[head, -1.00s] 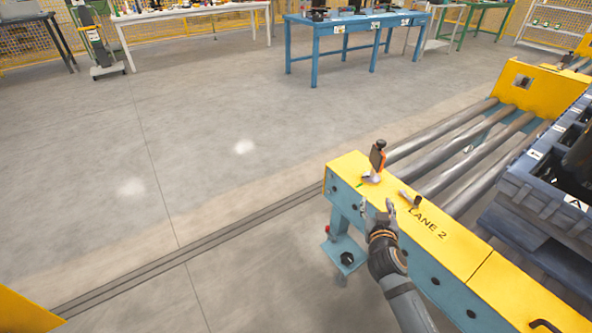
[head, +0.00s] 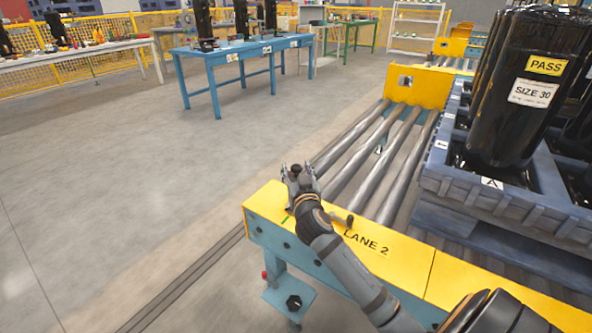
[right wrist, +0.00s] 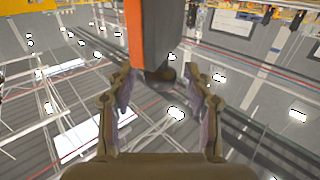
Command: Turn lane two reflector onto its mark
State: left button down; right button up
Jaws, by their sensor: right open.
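The lane two reflector stands on the yellow end of the lane 2 conveyor rail (head: 385,243). In the head view my right gripper (head: 298,174) hides most of it; a dark top shows between the fingers. In the right wrist view the reflector (right wrist: 160,35) shows a dark face, an orange edge and a dark round knob (right wrist: 160,75). My right gripper (right wrist: 161,103) is open, its fingers on either side of the knob, with gaps visible. A small green mark (head: 285,219) lies on the yellow top beside the wrist. My left gripper is out of view.
A dark, short lever (head: 349,222) sits on the yellow rail near my right forearm. Rollers (head: 365,150) run behind it. A blue pallet (head: 470,190) with black compressors (head: 515,110) stands at right. The floor at left is clear.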

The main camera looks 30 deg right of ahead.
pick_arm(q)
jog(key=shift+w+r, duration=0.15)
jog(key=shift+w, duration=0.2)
pick_arm(e)
jog(key=shift+w+d, duration=0.2)
jog(key=shift+w, duration=0.2)
grip_shut()
jog(key=shift+d+r+n+t+y+p, duration=0.15)
jog(key=shift+n+t+y+p, duration=0.15)
jog(key=shift+n+y+p, duration=0.4)
jog(key=shift+n+y, duration=0.3)
jog(key=shift+y, duration=0.4)
jog(key=n+t+y+p, duration=0.1)
jog(key=n+y, duration=0.1)
jog(key=y, duration=0.1)
jog(key=shift+y, duration=0.3)
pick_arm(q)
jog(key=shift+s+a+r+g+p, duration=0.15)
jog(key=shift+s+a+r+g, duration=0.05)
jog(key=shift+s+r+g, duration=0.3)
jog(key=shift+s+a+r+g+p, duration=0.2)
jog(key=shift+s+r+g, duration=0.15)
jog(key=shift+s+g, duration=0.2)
pick_arm(e)
jog(key=shift+a+f+n+y, duration=0.25)
jog(key=shift+n+y, duration=0.15)
jog(key=shift+y, duration=0.1)
